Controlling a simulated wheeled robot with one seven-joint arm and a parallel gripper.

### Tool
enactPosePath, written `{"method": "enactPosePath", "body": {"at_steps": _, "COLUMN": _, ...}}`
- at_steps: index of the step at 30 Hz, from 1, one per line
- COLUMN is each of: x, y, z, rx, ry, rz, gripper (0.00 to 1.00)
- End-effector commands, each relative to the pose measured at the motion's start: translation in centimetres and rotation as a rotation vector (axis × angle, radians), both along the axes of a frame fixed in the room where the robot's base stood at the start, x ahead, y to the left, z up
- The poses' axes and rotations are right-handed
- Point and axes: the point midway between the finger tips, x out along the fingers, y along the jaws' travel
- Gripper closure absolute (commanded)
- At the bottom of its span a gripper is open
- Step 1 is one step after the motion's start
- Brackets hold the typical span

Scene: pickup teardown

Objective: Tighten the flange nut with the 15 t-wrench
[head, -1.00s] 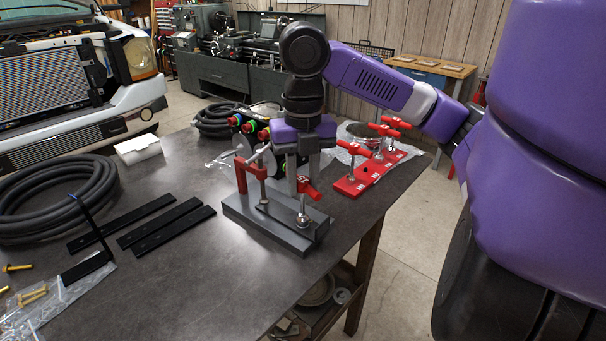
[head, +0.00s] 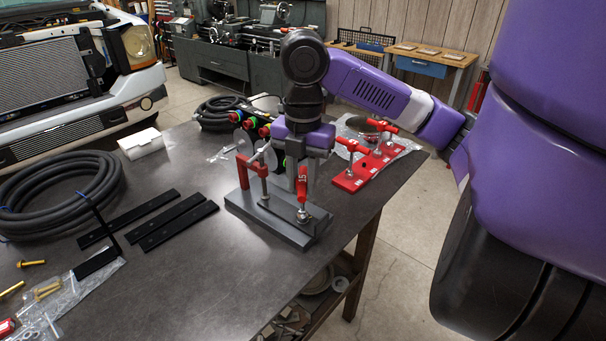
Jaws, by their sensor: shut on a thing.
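The 15 t-wrench (head: 302,187) has a red handle marked 15. It stands upright on the grey fixture block (head: 245,207), its lower end at the flange nut (head: 303,216) on the block's near end. The socket hides most of the nut. My gripper (head: 302,174) points down from above and is shut on the t-wrench's handle. The handle's marked end points toward the camera.
A red rack (head: 350,183) with other red-handled t-wrenches stands behind right, near the table's edge. Black flat bars (head: 170,222), a coiled hose (head: 50,190) and brass bolts (head: 30,263) lie to the left. The table's front middle is clear.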

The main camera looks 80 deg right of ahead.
Motion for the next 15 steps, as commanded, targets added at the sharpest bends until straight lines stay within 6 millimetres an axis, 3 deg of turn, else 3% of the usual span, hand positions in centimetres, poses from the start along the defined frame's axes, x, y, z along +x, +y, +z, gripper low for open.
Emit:
{"method": "enactPosePath", "body": {"at_steps": 1, "x": -0.04, "y": 0.26, "z": -0.79, "rx": 0.011, "ry": 0.008, "rz": 0.002, "gripper": 1.0}}
{"method": "enactPosePath", "body": {"at_steps": 7, "x": -0.04, "y": 0.26, "z": -0.73, "rx": 0.011, "ry": 0.009, "rz": -0.009, "gripper": 1.0}}
{"method": "enactPosePath", "body": {"at_steps": 15, "x": -0.04, "y": 0.26, "z": -0.83, "rx": 0.012, "ry": 0.008, "rz": -0.215, "gripper": 1.0}}
